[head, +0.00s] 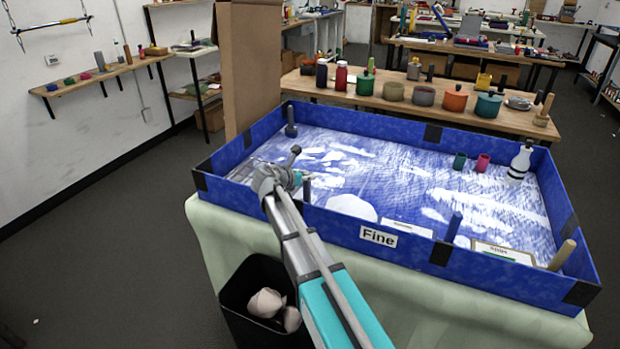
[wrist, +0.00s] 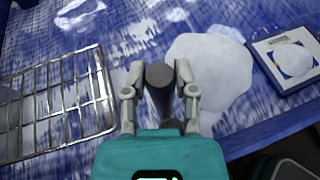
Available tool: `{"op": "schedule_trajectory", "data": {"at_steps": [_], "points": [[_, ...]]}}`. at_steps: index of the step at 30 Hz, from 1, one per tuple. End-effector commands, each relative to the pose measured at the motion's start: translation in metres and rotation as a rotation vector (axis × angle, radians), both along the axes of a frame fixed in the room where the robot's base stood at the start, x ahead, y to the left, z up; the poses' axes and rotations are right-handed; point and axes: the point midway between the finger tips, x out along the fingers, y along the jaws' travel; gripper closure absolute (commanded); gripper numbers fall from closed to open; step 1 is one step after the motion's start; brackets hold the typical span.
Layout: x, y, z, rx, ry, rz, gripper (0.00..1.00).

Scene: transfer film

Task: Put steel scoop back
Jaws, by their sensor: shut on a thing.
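My gripper (head: 290,180) is low over the near left part of the blue-walled tray (head: 335,212). In the wrist view my gripper (wrist: 160,85) has its two fingers closed on the sides of a dark grey cylindrical handle (wrist: 159,76). I take it to be the steel scoop's handle; no scoop bowl can be made out. In the head view a dark knobbed end (head: 295,150) sticks up beside the gripper. The lower part of the held thing is hidden by the gripper.
A wire rack (wrist: 62,100) lies left of the gripper, and a white powder patch (wrist: 208,72) lies right. A framed card (wrist: 291,57) is farther right. Dark pegs (head: 307,190) (head: 291,121), a blue peg (head: 454,226) and a white bottle (head: 520,162) stand in the tray. A black bin (head: 250,290) is in front.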

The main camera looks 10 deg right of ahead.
Motion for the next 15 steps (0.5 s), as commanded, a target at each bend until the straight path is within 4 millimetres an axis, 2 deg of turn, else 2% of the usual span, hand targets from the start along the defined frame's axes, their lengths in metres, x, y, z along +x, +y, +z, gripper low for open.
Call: {"op": "schedule_trajectory", "data": {"at_steps": [11, 12, 15], "points": [[0.0, -0.0003, -0.0036, 0.0, 0.0, 0.0, 1.0], [0.0, -0.0003, -0.0027, 0.0, 0.0, 0.0, 0.58], [0.0, -0.0003, -0.0024, 0.0, 0.0, 0.0, 0.39]]}}
